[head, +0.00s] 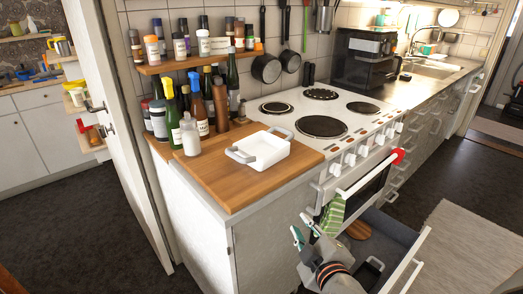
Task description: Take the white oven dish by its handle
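The white oven dish (268,152) sits on the wooden worktop (238,189) left of the cooker. It is a small, square, upright dish that looks empty. One grey-white handle (240,155) is on its left side and another (281,132) on its far right side. My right gripper (303,229) is at the bottom of the head view, in front of the cabinet and well apart from the dish. Its fingertips are spread and nothing shows between them. My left gripper is not in view.
Bottles stand close behind the dish on the worktop, including a white one (190,137). The cooker (345,113) is to the right. An open drawer (400,235) juts out below the oven beside my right gripper. A green striped towel (333,214) hangs on the oven handle.

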